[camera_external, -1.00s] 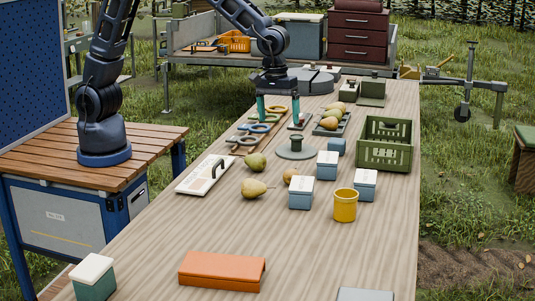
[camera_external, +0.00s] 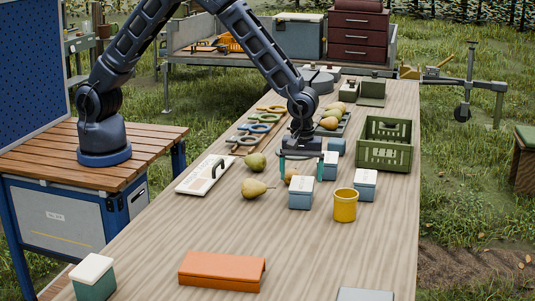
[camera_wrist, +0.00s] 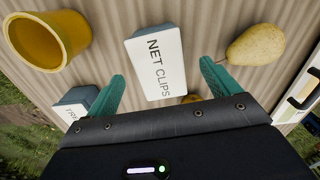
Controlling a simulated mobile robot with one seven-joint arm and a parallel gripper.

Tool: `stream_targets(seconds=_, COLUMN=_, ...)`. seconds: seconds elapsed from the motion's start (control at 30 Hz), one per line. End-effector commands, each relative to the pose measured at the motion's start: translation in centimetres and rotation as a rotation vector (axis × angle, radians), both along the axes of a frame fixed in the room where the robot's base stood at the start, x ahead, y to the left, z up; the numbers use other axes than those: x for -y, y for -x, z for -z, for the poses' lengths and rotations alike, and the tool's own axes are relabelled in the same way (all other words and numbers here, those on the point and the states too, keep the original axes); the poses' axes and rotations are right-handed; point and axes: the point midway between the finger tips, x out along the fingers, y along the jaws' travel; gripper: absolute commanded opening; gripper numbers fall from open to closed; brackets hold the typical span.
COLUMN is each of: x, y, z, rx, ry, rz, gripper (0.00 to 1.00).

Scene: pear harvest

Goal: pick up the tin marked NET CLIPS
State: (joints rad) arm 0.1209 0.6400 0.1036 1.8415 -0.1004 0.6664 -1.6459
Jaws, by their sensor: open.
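The tin marked NET CLIPS (camera_wrist: 157,60) is a small box with a white lid and shows in the middle of the wrist view, its lettering readable. In the external view it is the blue-grey tin with a white lid (camera_external: 301,194), standing on the table between a pear and a yellow cup. My gripper (camera_external: 301,174) is open and empty, above the table and just behind this tin. In the wrist view the teal fingers of my gripper (camera_wrist: 162,72) lie apart, one toward each side of the tin, not closed on it.
A yellow cup (camera_external: 345,206) and another white-lidded tin (camera_external: 365,185) stand to the right; that tin's label is partly hidden in the wrist view (camera_wrist: 76,103). A pear (camera_external: 254,189) lies left. A green crate (camera_external: 385,156) stands farther right. The table in front is clear up to an orange case (camera_external: 222,270).

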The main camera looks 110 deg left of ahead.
Motion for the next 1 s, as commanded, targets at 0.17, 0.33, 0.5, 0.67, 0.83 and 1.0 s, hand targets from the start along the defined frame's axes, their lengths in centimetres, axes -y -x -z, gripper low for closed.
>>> stream_targets(seconds=0.17, x=-0.1, y=0.0, z=1.6, rx=0.0, ry=0.0, rz=-0.001, gripper=0.88)
stream_targets(seconds=0.33, x=-0.4, y=0.0, z=2.7, rx=0.0, ry=0.0, rz=0.0, gripper=0.88)
stream_targets(seconds=0.5, x=-1.1, y=-0.1, z=5.0, rx=-0.001, ry=0.0, rz=0.0, gripper=0.88)
stream_targets(seconds=0.67, x=-0.9, y=-0.1, z=6.6, rx=0.0, ry=0.0, rz=0.001, gripper=0.88)
stream_targets(seconds=0.83, x=-0.9, y=-0.1, z=6.7, rx=0.002, ry=0.0, rz=0.001, gripper=0.88)
stream_targets(seconds=1.0, x=-0.9, y=-0.1, z=6.7, rx=0.002, ry=0.0, rz=0.001, gripper=0.67)
